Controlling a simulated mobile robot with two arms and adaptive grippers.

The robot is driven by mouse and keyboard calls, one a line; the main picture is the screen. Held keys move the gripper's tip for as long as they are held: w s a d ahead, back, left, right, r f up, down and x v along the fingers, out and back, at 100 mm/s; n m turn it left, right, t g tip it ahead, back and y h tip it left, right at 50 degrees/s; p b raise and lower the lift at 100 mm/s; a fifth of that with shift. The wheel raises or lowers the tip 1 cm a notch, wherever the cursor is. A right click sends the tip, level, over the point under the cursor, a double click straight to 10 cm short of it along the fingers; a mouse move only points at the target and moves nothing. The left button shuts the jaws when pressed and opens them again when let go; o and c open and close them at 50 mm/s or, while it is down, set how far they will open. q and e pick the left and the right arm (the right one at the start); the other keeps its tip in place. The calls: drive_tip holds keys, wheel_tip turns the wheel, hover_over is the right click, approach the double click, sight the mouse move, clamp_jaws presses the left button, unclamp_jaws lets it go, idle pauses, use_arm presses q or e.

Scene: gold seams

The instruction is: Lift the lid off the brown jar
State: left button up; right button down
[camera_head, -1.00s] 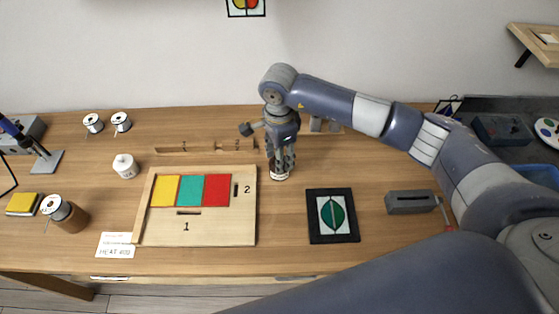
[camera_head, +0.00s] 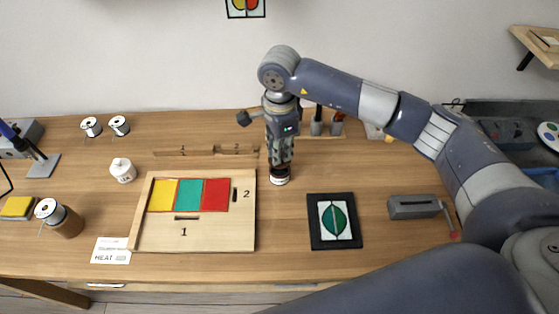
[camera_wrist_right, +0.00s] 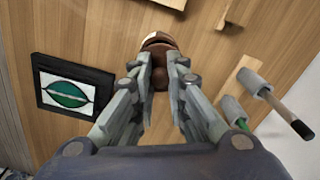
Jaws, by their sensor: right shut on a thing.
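The brown jar (camera_head: 279,178), with a pale label, stands upright on the table right of the wooden board. My right gripper (camera_head: 280,160) points straight down above it. In the right wrist view, the right gripper (camera_wrist_right: 160,80) is shut on the knob of the brown lid (camera_wrist_right: 158,54). The jar also shows beyond the lid in that view (camera_wrist_right: 153,37). The fingers partly hide the lid, and I cannot tell how large any gap between lid and jar is. My left gripper is not in view.
A wooden board (camera_head: 218,233) with yellow, teal and red panes lies left of the jar. A black-framed leaf panel (camera_head: 318,238) lies right of it. Tools stand in a holder (camera_head: 316,127) behind. A white pot (camera_head: 123,170) and several spools are farther left. The table between board and panel is clear.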

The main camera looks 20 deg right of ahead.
drive_tip(key=s+r+b, duration=0.2)
drive_tip(key=s+b, duration=0.2)
drive_tip(key=s, duration=1.2)
drive_tip(key=shift+d, duration=0.3)
drive_tip(key=shift+r, duration=0.1)
